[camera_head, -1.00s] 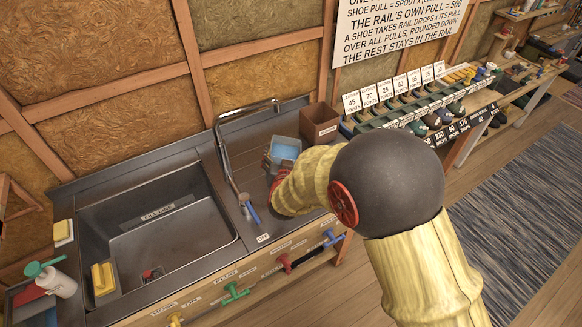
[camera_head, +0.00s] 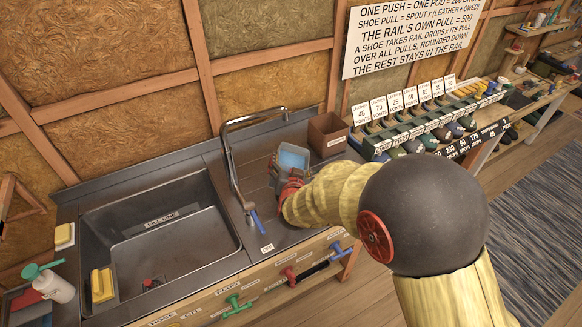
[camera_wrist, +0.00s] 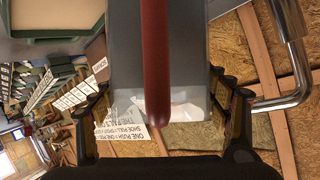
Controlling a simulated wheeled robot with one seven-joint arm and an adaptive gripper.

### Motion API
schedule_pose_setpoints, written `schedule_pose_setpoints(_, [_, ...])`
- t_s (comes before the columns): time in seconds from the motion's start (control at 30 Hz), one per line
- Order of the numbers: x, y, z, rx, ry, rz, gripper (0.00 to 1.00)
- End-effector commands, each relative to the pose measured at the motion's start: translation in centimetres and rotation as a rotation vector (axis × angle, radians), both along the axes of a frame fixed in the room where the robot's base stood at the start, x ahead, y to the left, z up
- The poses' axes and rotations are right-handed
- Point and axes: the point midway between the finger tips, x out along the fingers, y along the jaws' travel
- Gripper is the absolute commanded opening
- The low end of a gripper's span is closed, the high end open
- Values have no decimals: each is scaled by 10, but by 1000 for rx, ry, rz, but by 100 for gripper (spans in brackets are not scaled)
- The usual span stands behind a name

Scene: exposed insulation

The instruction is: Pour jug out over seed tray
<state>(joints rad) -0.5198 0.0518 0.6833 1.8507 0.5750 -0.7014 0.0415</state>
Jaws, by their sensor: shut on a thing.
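My gripper (camera_head: 291,187) is shut on a jug (camera_head: 291,158), which shows light blue at its open top in the head view. The jug is over the ribbed drainboard right of the sink, beside the tap; I cannot tell whether it touches the board. In the wrist view my gripper (camera_wrist: 163,108) has a finger on each side of the jug's grey, see-through body (camera_wrist: 187,60). A dark red handle (camera_wrist: 157,60) runs down its middle. No seed tray can be made out with certainty.
A tall metal tap (camera_head: 229,160) arches between the basin (camera_head: 165,225) and the drainboard. A brown box (camera_head: 327,136) stands close behind the jug, to the right. A shoe rack (camera_head: 425,125) with number cards is farther right. Coloured handles (camera_head: 235,305) line the counter's front.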

Motion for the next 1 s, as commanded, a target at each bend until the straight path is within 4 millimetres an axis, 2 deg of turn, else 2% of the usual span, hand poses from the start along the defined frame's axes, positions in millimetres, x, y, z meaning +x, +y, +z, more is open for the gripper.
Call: schedule_pose_setpoints(1.0, [2, 1, 3, 125, -8, -1, 14])
